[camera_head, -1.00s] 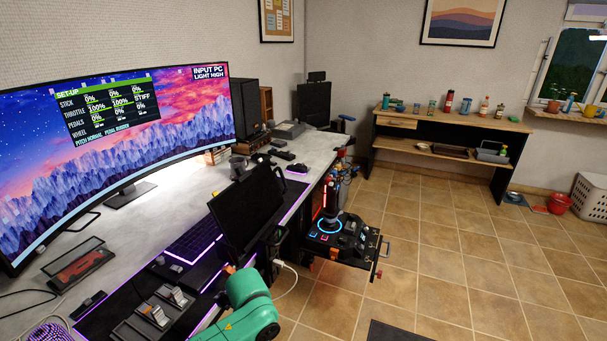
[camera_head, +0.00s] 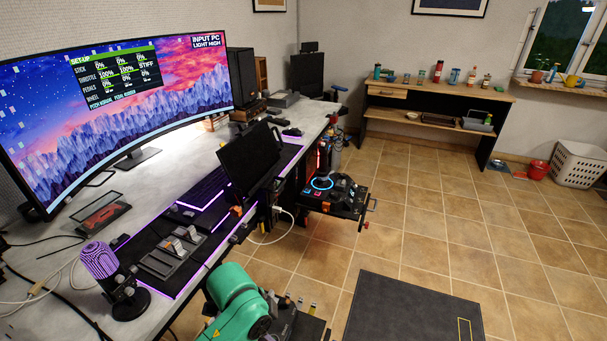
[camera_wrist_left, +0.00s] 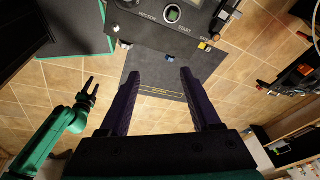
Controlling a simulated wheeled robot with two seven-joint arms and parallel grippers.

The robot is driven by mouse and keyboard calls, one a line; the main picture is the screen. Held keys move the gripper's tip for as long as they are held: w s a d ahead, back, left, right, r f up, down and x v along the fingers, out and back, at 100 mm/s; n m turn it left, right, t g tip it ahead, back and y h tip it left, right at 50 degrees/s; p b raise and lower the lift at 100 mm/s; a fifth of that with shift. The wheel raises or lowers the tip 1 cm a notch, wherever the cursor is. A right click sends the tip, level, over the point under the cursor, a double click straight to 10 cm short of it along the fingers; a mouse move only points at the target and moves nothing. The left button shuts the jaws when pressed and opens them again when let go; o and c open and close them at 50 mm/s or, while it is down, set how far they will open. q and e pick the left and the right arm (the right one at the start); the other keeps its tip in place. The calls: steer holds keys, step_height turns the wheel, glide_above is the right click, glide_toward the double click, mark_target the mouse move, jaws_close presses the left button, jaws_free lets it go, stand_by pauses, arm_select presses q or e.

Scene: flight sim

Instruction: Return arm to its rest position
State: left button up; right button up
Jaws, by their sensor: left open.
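My green arm (camera_head: 240,305) is at the bottom of the head view, low beside the front edge of the desk; its fingertips do not show clearly there. In the left wrist view my left gripper (camera_wrist_left: 157,100) has its two dark fingers wide apart, with nothing between them but the floor and a dark mat. My other green arm (camera_wrist_left: 52,135) shows at the left of that view. Its black gripper (camera_wrist_left: 89,94) is small, with its prongs apart and nothing seen between them.
The dark floor mat (camera_head: 410,310) lies right of my arm. The desk (camera_head: 60,265) carries a curved monitor (camera_head: 120,95), a purple microphone (camera_head: 105,270) and a throttle panel (camera_head: 172,250). A joystick unit (camera_head: 338,195) juts out from the desk. A console (camera_wrist_left: 165,25) stands near the left gripper.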

arm_select(q)
steer(key=s+a+n+t+y, duration=0.1)
steer(key=s+a+n, duration=0.4)
steer(key=a+n, duration=0.25)
steer(key=s+a+n+t+y, duration=0.1)
steer(key=s+a+n, duration=0.4)
steer(key=a+n, duration=0.25)
step_height(320, 180, down, 23)
steer(key=s+g, duration=0.1)
steer(key=s, duration=0.1)
steer(key=s+a+f, duration=0.2)
steer(key=s+f, duration=0.5)
steer(key=s, duration=0.1)
steer(key=s+a+f+g, duration=0.1)
steer(key=s+f, duration=0.6)
steer(key=s, duration=0.1)
steer(key=shift+s+a+f+m+y, duration=0.25)
steer(key=shift+a+f+m+y, duration=0.05)
steer(key=shift+a+f, duration=0.05)
